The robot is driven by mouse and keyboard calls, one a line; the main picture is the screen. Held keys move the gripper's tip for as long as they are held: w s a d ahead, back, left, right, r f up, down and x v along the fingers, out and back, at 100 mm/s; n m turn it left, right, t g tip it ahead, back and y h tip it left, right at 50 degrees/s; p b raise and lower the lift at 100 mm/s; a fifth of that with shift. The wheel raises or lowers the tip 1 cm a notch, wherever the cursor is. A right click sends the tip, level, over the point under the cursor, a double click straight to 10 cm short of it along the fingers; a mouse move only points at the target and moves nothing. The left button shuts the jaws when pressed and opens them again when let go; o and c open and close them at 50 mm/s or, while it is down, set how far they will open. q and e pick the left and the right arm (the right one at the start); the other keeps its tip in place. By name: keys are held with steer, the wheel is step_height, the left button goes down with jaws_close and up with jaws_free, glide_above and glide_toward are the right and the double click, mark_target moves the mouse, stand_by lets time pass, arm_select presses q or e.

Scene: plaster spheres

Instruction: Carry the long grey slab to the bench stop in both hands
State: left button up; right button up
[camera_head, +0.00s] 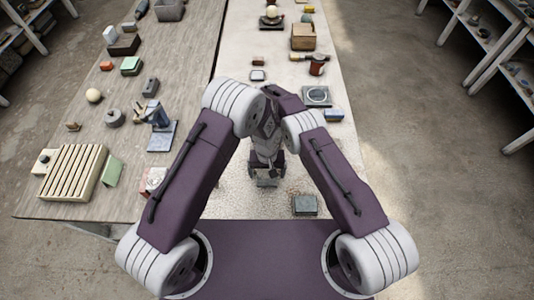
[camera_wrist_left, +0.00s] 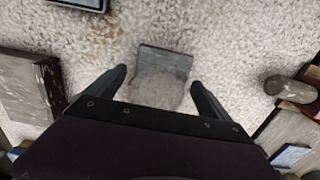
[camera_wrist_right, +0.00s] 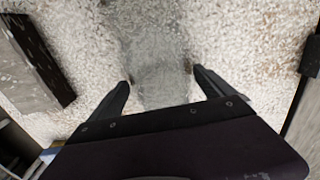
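My left gripper (camera_head: 265,178) is over the pale speckled bench, near the middle of the head view. In the left wrist view its fingers (camera_wrist_left: 158,78) are apart, with a grey flat-faced piece (camera_wrist_left: 165,64) between them and small gaps at both sides; it may be one end of the long grey slab. My right gripper (camera_wrist_right: 161,78) is also open in the right wrist view. A dull grey patch lies between its fingers; I cannot tell whether it is slab or shadow. In the head view my arms hide the slab, and the right gripper is not clearly distinguishable.
A grey-green block (camera_head: 305,206) sits near the bench's front edge. A dark-framed square plate (camera_head: 317,96) and a hammer-like tool (camera_head: 315,65) are farther back. A slatted tray (camera_head: 72,172) and a blue-grey clamp-like tool (camera_head: 157,114) stand on the wooden side at left.

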arm_select(q)
jaws_close()
arm_select(e)
jaws_close()
steer(key=shift+r, duration=0.1)
arm_select(q)
steer(key=shift+r, duration=0.15)
